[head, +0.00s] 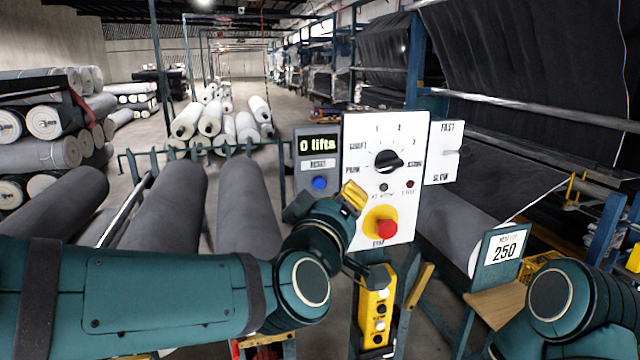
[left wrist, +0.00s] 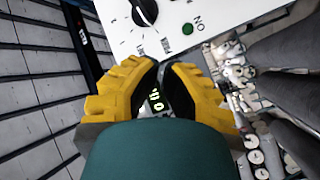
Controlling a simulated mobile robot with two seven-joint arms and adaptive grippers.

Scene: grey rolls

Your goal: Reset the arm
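My left arm crosses the head view from the left, and its yellow-fingered gripper (head: 353,194) is in front of the lower left part of the white control panel (head: 358,140). In the left wrist view the two yellow fingers (left wrist: 165,66) come together at their tips with nothing seen held. The panel carries a black rotary knob (head: 388,161) and a red stop button (head: 386,228) on yellow. My right arm is at the lower right; its gripper is out of view.
A yellow button pendant (head: 375,312) hangs below the panel. A slide labelled FAST and SLOW (head: 445,152) is at the panel's right. Grey rolls (head: 247,205) lie behind my left arm. A sign reading 250 (head: 503,250) stands at the right.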

